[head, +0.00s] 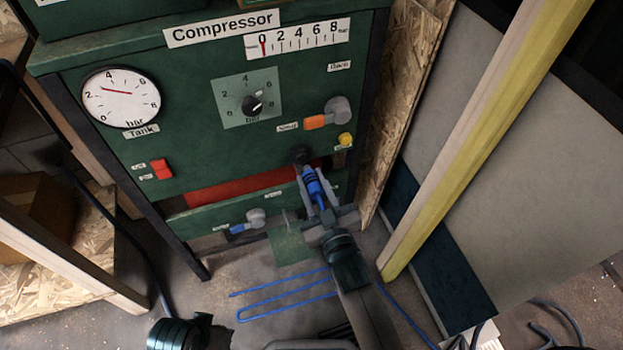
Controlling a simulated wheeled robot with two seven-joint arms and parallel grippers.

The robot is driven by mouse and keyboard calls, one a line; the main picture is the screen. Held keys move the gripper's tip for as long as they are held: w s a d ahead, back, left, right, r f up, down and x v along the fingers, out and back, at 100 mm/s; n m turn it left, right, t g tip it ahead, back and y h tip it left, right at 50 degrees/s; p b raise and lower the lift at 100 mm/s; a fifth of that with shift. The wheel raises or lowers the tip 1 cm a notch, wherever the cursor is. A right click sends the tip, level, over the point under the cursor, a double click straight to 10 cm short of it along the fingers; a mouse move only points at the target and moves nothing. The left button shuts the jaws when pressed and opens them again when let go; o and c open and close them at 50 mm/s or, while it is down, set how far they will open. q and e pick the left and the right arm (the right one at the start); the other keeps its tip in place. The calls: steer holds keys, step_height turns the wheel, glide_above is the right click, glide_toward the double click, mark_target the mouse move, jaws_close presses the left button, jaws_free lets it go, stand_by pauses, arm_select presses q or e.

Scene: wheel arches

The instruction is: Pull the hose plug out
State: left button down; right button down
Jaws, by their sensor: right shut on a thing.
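The blue hose plug (312,182) is at the lower right of the green compressor's front (190,150). Its upper end is at the dark round socket (299,155); I cannot tell how deep it sits. My right gripper (314,188) is shut on the plug, one finger on each side, and the gripper body hides the plug's lower end. A blue hose (285,298) lies in loops on the floor below. A dark green part of my left arm shows at the bottom left; its gripper fingers do not show.
A grey knob with an orange handle (316,122) and a yellow button (345,139) are above the plug. A lower valve has a blue handle (240,229). A yellow-sided wooden post (470,150) stands close on the right.

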steer(key=c, duration=1.3)
jaws_free()
steer(key=shift+s+f, duration=0.15)
steer(key=shift+c, duration=0.2)
steer(key=shift+s+d, duration=0.1)
steer(key=shift+s, duration=0.05)
steer(key=v, duration=1.7)
steer(key=shift+s, duration=0.1)
